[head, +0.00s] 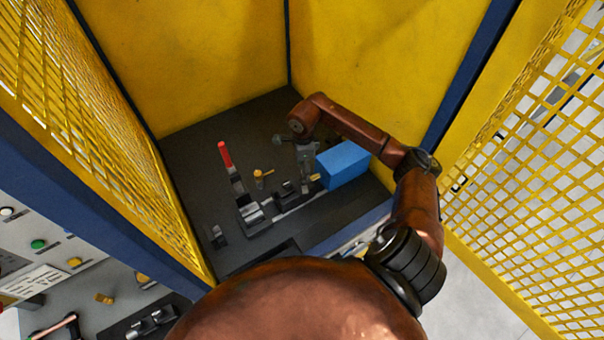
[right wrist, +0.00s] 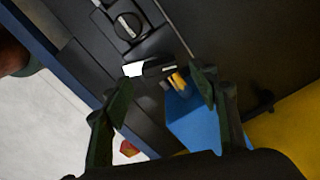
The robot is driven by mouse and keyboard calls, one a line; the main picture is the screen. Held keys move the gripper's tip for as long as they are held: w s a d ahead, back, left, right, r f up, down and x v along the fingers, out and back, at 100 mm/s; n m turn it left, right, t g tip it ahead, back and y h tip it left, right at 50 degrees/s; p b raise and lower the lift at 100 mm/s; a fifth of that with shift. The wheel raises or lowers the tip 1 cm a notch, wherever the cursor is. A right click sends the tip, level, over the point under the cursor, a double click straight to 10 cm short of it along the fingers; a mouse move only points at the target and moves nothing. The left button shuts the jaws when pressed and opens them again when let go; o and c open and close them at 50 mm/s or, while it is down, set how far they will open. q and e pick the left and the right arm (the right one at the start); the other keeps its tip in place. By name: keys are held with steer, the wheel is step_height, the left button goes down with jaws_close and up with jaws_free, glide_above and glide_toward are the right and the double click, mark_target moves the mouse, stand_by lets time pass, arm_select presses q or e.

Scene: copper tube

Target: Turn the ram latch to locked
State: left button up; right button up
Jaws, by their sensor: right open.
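A small yellow lever (head: 315,177), which looks like the ram latch, sits at the left end of a blue block (head: 344,164) on the dark bench. It also shows in the right wrist view (right wrist: 178,82), beside the blue block (right wrist: 195,120). My right gripper (head: 306,180) reaches down over the bench just left of the blue block. In the right wrist view my right gripper (right wrist: 161,77) is open, with the yellow lever between its fingers, nearer the right one. I cannot tell whether a finger touches it. My left gripper is not in view.
A red-handled lever (head: 225,155) and another yellow knob (head: 261,174) stand left of the gripper. A grey clamp (head: 252,216) sits in front of them. Yellow walls (head: 390,60) and mesh panels (head: 530,160) close in the bench. A button panel (head: 40,250) is outside, at left.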

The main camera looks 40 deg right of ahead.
steer(key=shift+f+p, duration=0.5)
steer(key=shift+f, duration=1.7)
steer(key=shift+c, duration=0.2)
steer(key=c, duration=1.1)
